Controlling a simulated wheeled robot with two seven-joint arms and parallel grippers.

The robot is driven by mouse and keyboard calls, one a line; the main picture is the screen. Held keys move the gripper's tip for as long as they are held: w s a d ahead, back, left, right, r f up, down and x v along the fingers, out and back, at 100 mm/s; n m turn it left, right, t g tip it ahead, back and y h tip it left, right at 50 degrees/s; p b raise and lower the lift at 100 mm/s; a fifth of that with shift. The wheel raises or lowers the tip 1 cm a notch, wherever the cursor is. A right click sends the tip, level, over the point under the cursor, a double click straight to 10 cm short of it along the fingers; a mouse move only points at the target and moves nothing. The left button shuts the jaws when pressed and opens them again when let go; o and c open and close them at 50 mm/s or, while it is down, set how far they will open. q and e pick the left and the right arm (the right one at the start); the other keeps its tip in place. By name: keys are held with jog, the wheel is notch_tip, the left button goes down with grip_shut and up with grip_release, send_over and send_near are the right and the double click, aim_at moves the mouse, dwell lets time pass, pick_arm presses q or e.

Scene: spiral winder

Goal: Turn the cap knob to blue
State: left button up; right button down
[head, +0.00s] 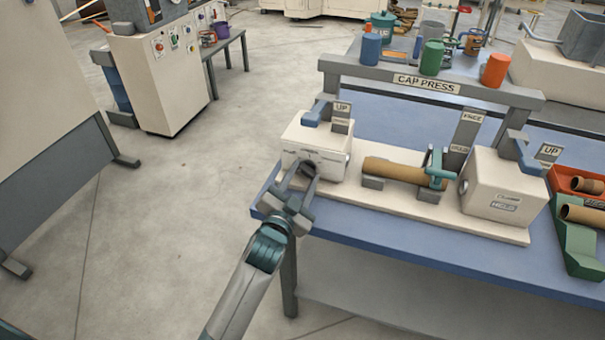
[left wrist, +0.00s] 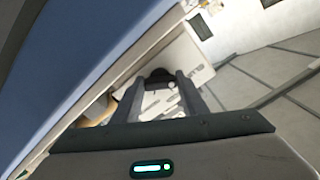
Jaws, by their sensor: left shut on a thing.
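The cap knob (head: 307,169) is a dark knob on the front of the left white box (head: 325,140) of the cap press. My left gripper (head: 303,180) is at that box's front face, shut on the knob. In the left wrist view the dark knob (left wrist: 160,74) shows between the two fingertips (left wrist: 161,82). The gripper hides much of the knob and part of the markings around it, so I cannot tell which colour it points to. My right gripper is not in view.
A cardboard tube (head: 392,170) lies in a cradle between the left box and the right white box (head: 497,190). Blue, green and orange caps stand on the rail (head: 350,68) above. Red and green bins (head: 575,240) sit at right.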

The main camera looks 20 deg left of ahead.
pick_arm(q)
jog(key=shift+f+n, duration=0.1)
jog(key=shift+n, duration=0.2)
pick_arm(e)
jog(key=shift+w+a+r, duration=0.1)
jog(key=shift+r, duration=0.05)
pick_arm(q)
jog(key=o, duration=1)
jog(key=shift+o, duration=0.2)
jog(key=shift+s, duration=0.15)
jog(key=shift+s, duration=0.6)
jog(key=s+b, duration=0.2)
jog(key=s, duration=1.4)
jog(key=shift+a, duration=0.25)
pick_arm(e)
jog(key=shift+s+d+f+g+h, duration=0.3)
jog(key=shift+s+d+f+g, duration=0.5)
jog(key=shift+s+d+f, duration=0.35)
